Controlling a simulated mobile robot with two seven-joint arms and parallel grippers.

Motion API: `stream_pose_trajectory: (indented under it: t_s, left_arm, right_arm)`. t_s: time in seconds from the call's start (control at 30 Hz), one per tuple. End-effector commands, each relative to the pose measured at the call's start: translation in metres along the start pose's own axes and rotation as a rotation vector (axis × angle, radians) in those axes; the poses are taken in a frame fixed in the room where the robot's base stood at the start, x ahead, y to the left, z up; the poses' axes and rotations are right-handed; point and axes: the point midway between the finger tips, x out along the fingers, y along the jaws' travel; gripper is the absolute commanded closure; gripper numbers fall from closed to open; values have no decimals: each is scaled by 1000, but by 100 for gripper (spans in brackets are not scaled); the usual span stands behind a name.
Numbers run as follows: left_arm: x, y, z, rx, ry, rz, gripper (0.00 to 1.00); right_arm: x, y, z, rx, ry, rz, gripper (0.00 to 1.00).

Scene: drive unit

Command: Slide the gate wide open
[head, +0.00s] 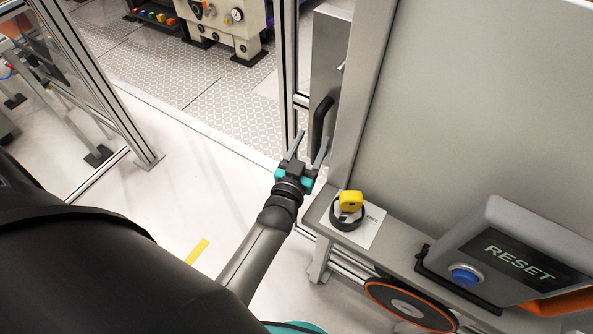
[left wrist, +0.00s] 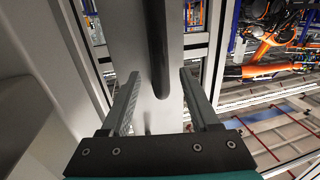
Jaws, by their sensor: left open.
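The gate's grey panel (head: 328,60) stands upright beside an aluminium post, partly hidden behind a large grey panel at right. Its black bar handle (head: 320,122) is upright on the panel's face. My left gripper (head: 311,141) is open, its fingers pointing at the lower part of the handle. In the left wrist view the handle (left wrist: 159,50) comes down between the two spread fingers (left wrist: 160,78) as seen from there. I cannot tell whether the fingers touch it. My right gripper is not in view.
A RESET box (head: 510,255) with a blue button stands further right. A framed fence (head: 100,85) is at left. The floor between (head: 185,150) is clear.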

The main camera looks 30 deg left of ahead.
Motion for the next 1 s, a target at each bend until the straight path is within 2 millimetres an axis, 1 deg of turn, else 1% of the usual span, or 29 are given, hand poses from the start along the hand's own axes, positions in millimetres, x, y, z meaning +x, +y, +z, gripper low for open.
stream_pose_trajectory:
  t_s: [0.03, 0.3, 0.5, 0.7, 1.0]
  left_arm:
    - [-11, 0, 0, -1, -3, 0, 38]
    - [-60, 0, 0, 0, -2, 0, 38]
    - [-88, 0, 0, -1, 0, 0, 38]
    - [-102, 0, 0, -1, 1, 0, 38]
    - [-104, 0, 0, -1, 2, 0, 38]
  right_arm:
    - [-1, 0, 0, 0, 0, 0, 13]
    - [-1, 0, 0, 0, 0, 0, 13]
    - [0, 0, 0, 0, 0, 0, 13]
    - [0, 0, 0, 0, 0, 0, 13]
    - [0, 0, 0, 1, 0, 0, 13]
